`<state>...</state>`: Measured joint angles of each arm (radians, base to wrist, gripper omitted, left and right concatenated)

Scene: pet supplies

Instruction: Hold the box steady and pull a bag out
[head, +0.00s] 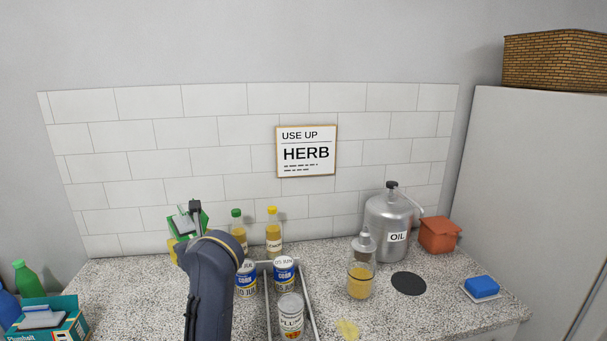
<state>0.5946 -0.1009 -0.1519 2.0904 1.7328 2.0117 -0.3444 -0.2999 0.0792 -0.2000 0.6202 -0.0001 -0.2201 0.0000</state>
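A teal box (66,327) lettered "Plumbelt" stands at the lower left, cut off by the picture's bottom edge. A pale grey-white piece (42,316) shows at its open top; I cannot tell whether it is a bag. A second box, green and yellow (174,246), stands farther back on the counter, with a similar pale piece (180,224) at its top. My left gripper (195,206) is in front of or at this box's top; its arm hides much of the box. Whether it touches the box or is open is unclear. My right gripper is out of view.
Two bottles (273,232), several cans (284,270) and a metal rack (268,315) stand right of my arm. Farther right are a glass dispenser (361,280), an oil can (388,222), an orange pot (439,236) and a blue sponge (482,286). Green and blue bottles (27,280) stand far left.

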